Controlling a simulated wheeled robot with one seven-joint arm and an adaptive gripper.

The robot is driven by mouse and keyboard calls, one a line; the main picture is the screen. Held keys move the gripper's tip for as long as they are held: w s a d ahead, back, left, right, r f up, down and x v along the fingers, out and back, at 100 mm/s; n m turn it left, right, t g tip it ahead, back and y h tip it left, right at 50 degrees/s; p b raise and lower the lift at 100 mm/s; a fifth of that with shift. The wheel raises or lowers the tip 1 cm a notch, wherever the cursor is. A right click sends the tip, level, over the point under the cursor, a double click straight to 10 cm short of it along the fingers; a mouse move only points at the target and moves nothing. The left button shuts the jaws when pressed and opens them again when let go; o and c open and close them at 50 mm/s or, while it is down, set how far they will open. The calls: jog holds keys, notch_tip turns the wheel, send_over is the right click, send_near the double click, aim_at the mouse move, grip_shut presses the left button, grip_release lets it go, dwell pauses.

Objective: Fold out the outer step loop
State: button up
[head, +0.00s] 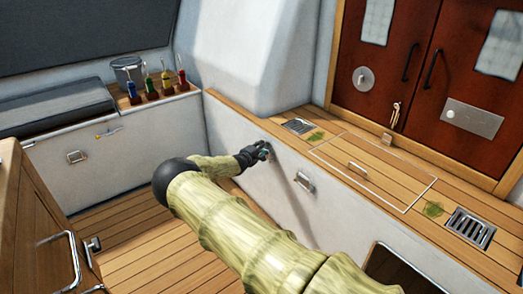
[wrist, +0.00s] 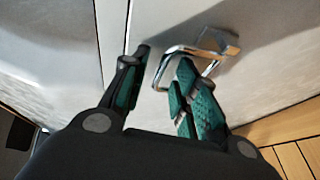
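In the wrist view, a chrome step loop (wrist: 206,52) is fixed to the pale wall by a small plate and appears to stand out from it. My gripper (wrist: 165,57) is open, with one finger on each side of the loop's near end; I cannot tell whether either touches it. In the head view, my gripper (head: 264,151) is at the white bench front and hides most of this loop. A second metal step loop (head: 304,181) sits on the same front, to the right of my gripper. The frames do not settle which is the outer one.
A wooden bench top (head: 345,145) with a hatch outline runs above the white front. A grey drain grate (head: 469,228) is at right. Bottles (head: 152,88) and a bucket (head: 128,70) stand at back left. A wooden cabinet with a metal handle (head: 62,257) is near left. Floor between is clear.

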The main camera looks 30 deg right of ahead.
jog(key=shift+c, duration=0.3)
grip_shut()
